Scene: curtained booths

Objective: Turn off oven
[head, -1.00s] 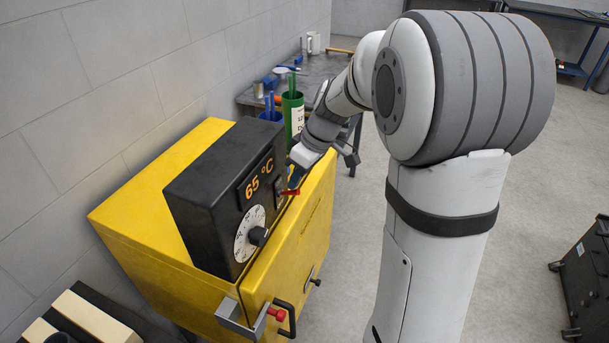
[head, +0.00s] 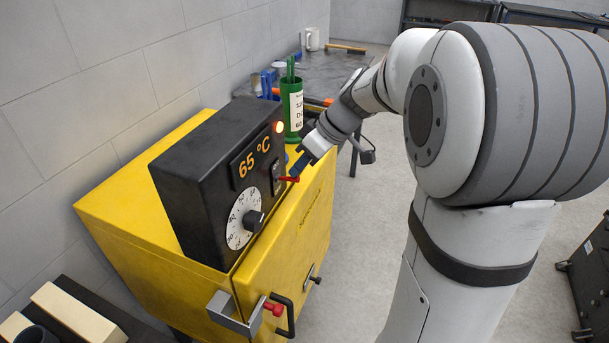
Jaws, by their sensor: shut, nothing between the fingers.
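The yellow oven (head: 160,190) stands against the wall with a black control box (head: 195,178) on top. The box's display (head: 255,157) reads 65 °C in orange. A small orange lamp (head: 279,127) glows near its upper right corner. A dark switch (head: 277,178) sits below the lamp, and a white dial (head: 243,218) with a black knob is lower left. My gripper (head: 291,179) is shut and empty, its red tips right beside the switch. I cannot tell whether they touch it.
A grey latch (head: 230,315) with a red knob and a black handle (head: 286,318) stick out at the oven front. Light blocks (head: 80,313) lie lower left.

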